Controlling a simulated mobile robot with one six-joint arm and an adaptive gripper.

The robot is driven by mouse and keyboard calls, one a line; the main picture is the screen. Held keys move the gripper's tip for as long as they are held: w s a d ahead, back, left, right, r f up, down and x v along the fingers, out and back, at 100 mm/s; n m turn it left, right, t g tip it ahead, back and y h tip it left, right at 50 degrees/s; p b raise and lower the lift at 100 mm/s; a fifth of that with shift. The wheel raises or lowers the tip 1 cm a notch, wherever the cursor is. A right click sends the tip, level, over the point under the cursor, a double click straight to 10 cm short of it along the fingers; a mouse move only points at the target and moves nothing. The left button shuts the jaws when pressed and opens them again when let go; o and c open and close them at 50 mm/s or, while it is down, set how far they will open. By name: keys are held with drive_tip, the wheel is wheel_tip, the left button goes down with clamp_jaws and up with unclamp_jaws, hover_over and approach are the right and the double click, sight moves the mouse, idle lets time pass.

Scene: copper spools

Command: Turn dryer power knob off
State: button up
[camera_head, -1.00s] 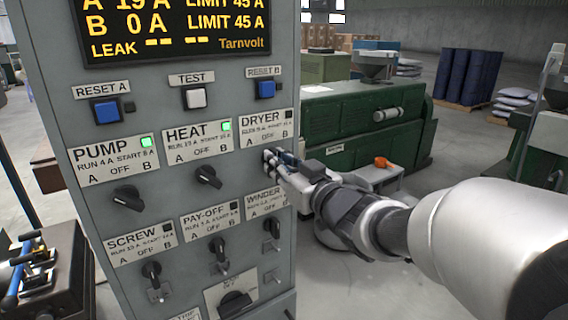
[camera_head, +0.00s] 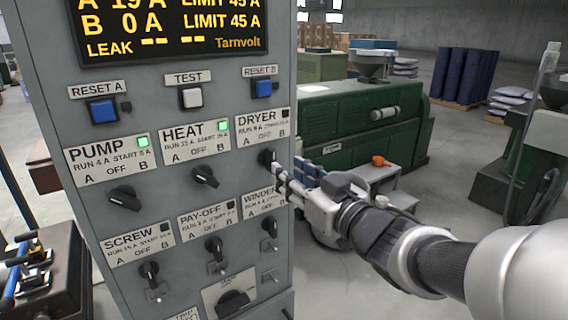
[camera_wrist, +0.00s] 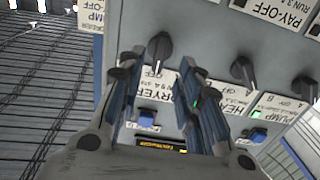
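The dryer power knob (camera_head: 266,157) is a black knob under the DRYER label (camera_head: 262,128) on the grey panel. The lamp beside that label is dark. In the wrist view, which is upside down, the knob (camera_wrist: 158,46) shows just beyond the fingertips, its handle nearly in line with the label. My gripper (camera_head: 281,174) is to the right of the knob in the head view and looks apart from it. In the wrist view, my gripper (camera_wrist: 160,68) has its two fingers spread with nothing held between them.
The heat knob (camera_head: 205,176) and pump knob (camera_head: 124,198) are to the left, with green lamps lit. Screw, pay-off and winder switches (camera_head: 269,226) sit below. A blue RESET B button (camera_head: 263,88) is above. A green machine (camera_head: 360,120) stands behind the panel.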

drive_tip(key=shift+v, duration=2.65)
drive_tip(key=shift+d, duration=0.15)
drive_tip(key=s+d+f+m+g+h, duration=0.1)
drive_tip(key=s+d+f+m+h, duration=0.2)
drive_tip(key=d+h, duration=0.35)
drive_tip(key=s+d+f+m+g+h, duration=0.1)
drive_tip(key=s+d+f+m+h, duration=0.15)
drive_tip(key=d+h, duration=0.35)
drive_tip(key=s+a+f+g+y, duration=0.1)
drive_tip(key=s+f+g, duration=0.3)
drive_tip(key=s, duration=0.5)
drive_tip(key=s+a+f+m+g+y, duration=0.1)
drive_tip(key=s+f+g, duration=0.3)
drive_tip(key=s, duration=0.5)
wheel_tip(320, 180, down, 2)
drive_tip(key=shift+s+a+f, duration=0.25)
drive_tip(key=shift+s+a, duration=0.05)
drive_tip(key=shift+s, duration=0.05)
drive_tip(key=shift+y, duration=0.25)
